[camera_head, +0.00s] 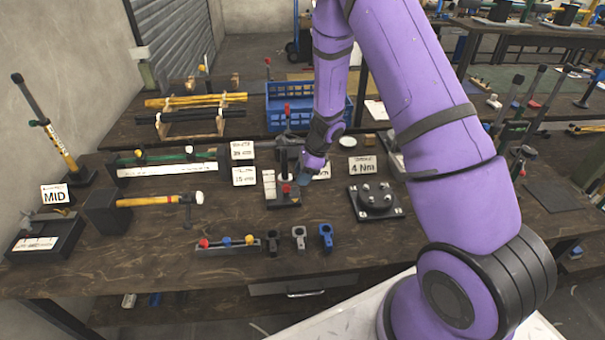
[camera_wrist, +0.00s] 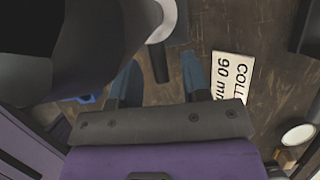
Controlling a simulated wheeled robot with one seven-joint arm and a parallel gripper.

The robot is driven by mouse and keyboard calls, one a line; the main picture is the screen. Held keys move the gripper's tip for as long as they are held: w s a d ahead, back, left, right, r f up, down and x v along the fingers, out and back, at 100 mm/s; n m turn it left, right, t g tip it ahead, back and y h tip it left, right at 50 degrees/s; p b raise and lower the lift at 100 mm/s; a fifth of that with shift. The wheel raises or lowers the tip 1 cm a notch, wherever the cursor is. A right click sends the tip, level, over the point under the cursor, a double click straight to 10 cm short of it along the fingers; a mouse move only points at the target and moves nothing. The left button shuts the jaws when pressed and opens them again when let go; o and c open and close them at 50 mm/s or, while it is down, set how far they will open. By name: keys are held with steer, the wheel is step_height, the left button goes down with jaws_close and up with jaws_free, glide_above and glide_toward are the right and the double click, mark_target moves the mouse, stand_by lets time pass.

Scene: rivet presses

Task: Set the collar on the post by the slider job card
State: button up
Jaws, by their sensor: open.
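My gripper (camera_head: 303,180) is at a dark post stand (camera_head: 283,203) in the middle of the bench, partly hidden by my arm. In the wrist view its two blue fingers (camera_wrist: 160,84) are open, with a dark bar-like part (camera_wrist: 160,66) between them. I cannot tell whether they touch it. Beyond is a pale round part (camera_wrist: 162,22), perhaps the collar or post. A white card (camera_wrist: 231,78) partly reads "COLL" and "90 m". In the head view it is mostly hidden behind my gripper. A "MID" card (camera_head: 54,194) stands far left. I cannot read "slider" on any card.
Black (camera_head: 272,241), grey (camera_head: 299,238) and blue (camera_head: 326,237) clamp-like pieces stand at the front. A black plate with pegs (camera_head: 375,199) and a "4 Nm" card (camera_head: 362,166) are to the right. A blue crate (camera_head: 283,111) stands behind.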

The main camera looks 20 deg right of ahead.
steer(key=shift+c, duration=0.2)
jaws_close()
steer(key=shift+r, duration=1.6)
steer(key=shift+o, duration=0.2)
jaws_free()
steer(key=v, duration=1)
steer(key=shift+r, duration=0.35)
steer(key=shift+d, duration=0.1)
